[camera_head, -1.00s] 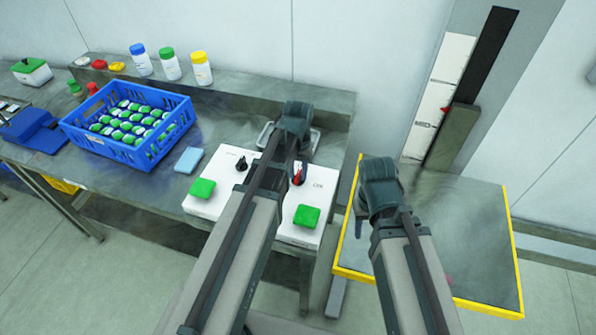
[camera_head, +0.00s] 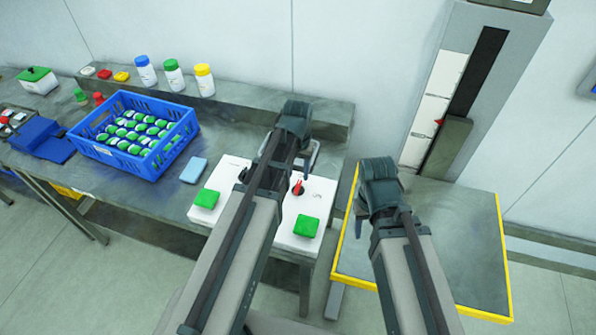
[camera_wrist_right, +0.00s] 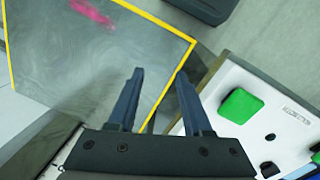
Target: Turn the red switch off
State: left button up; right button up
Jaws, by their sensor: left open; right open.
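The red switch (camera_head: 297,188) sits on the white control box (camera_head: 316,205), above the right green button (camera_head: 307,226). Its exact setting is too small to tell. My left gripper (camera_head: 304,166) is open near the back of the box, just behind the red switch in the picture; its fingers are mostly hidden by my wrist, and contact cannot be told. My right gripper (camera_wrist_right: 158,75) is open and empty, over the yellow-edged platform to the right of the box. The right wrist view shows part of the box with a green button (camera_wrist_right: 240,106).
A black knob (camera_head: 243,174) is partly hidden by my left arm. A left green button (camera_head: 207,198), a light blue block (camera_head: 194,170) and a blue crate (camera_head: 185,131) of bottles lie left. The yellow-edged platform (camera_head: 450,230) and a tall scale column (camera_head: 490,85) stand right.

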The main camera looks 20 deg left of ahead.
aim_at(298, 185)
pick_arm(q)
notch_tip(298, 185, up, 8)
jog(key=p, duration=0.7)
jog(key=shift+r, duration=0.15)
pick_arm(e)
notch_tip(298, 185, up, 8)
jog(key=shift+r, duration=0.15)
pick_arm(q)
jog(key=s+d+f+m+b, duration=0.1)
jog(key=s+d+f+b, duration=0.2)
jog(key=s, duration=0.1)
jog(key=s+d+f+m+b, duration=0.1)
jog(key=s+d+f+b, duration=0.2)
jog(key=s+d, duration=0.1)
jog(key=s+d+f+m+y+b, duration=0.1)
jog(key=s+d+f+b, duration=0.2)
jog(key=s, duration=0.3)
jog(key=shift+s+d+m, duration=0.15)
jog(key=shift+d+m, duration=0.1)
jog(key=shift+m, duration=0.05)
jog(key=shift+r, duration=0.1)
pick_arm(e)
notch_tip(298, 185, down, 9)
